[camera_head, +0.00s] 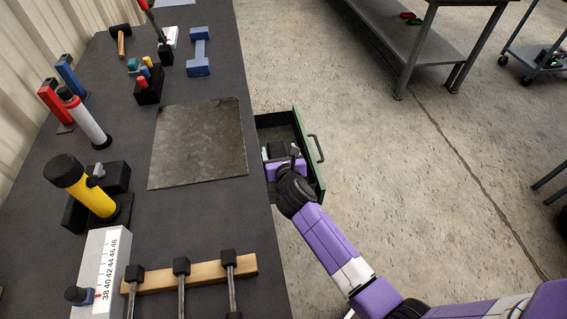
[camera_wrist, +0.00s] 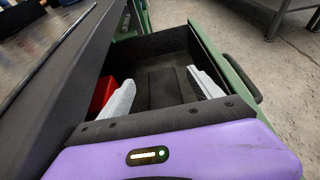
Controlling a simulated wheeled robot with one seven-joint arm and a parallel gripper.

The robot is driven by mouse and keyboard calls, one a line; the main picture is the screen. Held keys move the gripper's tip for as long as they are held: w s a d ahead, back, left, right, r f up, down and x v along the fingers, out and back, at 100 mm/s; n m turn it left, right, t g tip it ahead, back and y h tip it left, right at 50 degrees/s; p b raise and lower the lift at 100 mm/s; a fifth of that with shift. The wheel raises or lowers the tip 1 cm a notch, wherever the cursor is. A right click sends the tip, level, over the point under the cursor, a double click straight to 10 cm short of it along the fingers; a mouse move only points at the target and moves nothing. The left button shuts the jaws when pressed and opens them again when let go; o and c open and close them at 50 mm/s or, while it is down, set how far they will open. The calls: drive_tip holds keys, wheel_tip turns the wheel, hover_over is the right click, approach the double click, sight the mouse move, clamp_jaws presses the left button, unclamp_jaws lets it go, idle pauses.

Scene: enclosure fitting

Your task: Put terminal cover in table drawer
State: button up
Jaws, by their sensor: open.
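The table drawer (camera_head: 314,170) is pulled out from the table's right side, with a green front, a dark interior and a bar handle. It also shows in the wrist view (camera_wrist: 222,66). My gripper (camera_wrist: 160,80) is inside or just above the drawer, its pale fingers spread apart. A dark rectangular block (camera_wrist: 165,88) shows between the fingers, apparently on the drawer floor; it may be the terminal cover, but I cannot tell for sure. A small red object (camera_wrist: 102,96) is beside the left finger. In the head view my wrist partly hides the drawer's contents.
The dark tabletop (camera_head: 205,235) holds a grey metal sheet (camera_head: 198,143), a yellow cylinder tool (camera_head: 85,185), a wooden bar with clamps (camera_head: 205,271) and a blue part (camera_head: 199,52). The floor right of the drawer is clear; a grey bench (camera_head: 415,40) stands beyond.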

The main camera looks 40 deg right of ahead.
drive_tip(key=v, duration=1.1)
drive_tip(key=shift+s+a, duration=0.2)
drive_tip(key=shift+s, duration=0.15)
